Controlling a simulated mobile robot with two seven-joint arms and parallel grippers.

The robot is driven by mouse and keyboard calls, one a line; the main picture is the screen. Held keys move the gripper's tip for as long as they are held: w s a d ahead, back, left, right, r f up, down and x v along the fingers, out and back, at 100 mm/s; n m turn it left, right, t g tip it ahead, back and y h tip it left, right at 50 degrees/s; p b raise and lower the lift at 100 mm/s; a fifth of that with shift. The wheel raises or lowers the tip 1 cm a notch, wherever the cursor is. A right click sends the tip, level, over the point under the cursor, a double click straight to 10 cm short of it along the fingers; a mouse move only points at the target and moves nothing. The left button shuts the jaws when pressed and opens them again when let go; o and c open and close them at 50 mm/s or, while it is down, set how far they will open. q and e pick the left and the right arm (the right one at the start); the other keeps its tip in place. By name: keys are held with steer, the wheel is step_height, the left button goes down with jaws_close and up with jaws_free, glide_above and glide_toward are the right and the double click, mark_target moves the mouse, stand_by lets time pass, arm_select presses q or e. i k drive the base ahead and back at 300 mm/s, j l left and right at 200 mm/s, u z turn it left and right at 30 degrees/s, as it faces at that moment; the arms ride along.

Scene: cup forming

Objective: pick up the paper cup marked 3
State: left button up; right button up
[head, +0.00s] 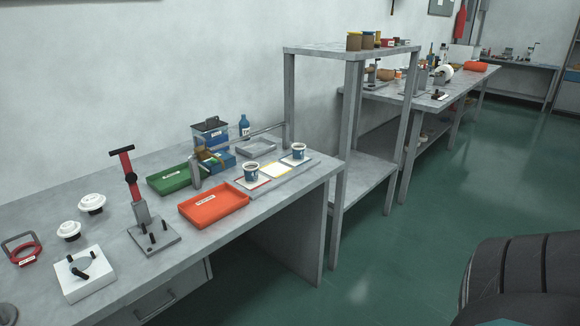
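Two paper cups with white rims and dark blue bands stand upright on a flat light board (262,192) at the right part of the workbench. The nearer cup (251,173) is on the board's left pad, and the farther cup (299,152) is on its right pad. A pale yellow-edged pad (275,171) between them is empty. The marks on the cups are too small to read, so I cannot tell which is marked 3. Neither of my grippers shows in the head view.
An orange tray (213,206) lies left of the cups, with a green tray (172,180) behind it. A red-handled lever press (133,185) stands farther left. A grey shelf (343,100) rises beyond the bench's right end.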

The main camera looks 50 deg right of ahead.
mark_target(251, 173)
steer(key=l+z, duration=0.1)
steer(key=l, duration=0.45)
steer(key=l+z, duration=0.1)
steer(key=l, duration=0.4)
steer(key=i+l+z, duration=0.1)
steer(key=l, duration=0.45)
steer(key=i+l, duration=0.1)
steer(key=l, duration=0.4)
steer(key=l+z, duration=0.15)
steer(key=l, duration=0.4)
steer(key=i, duration=0.05)
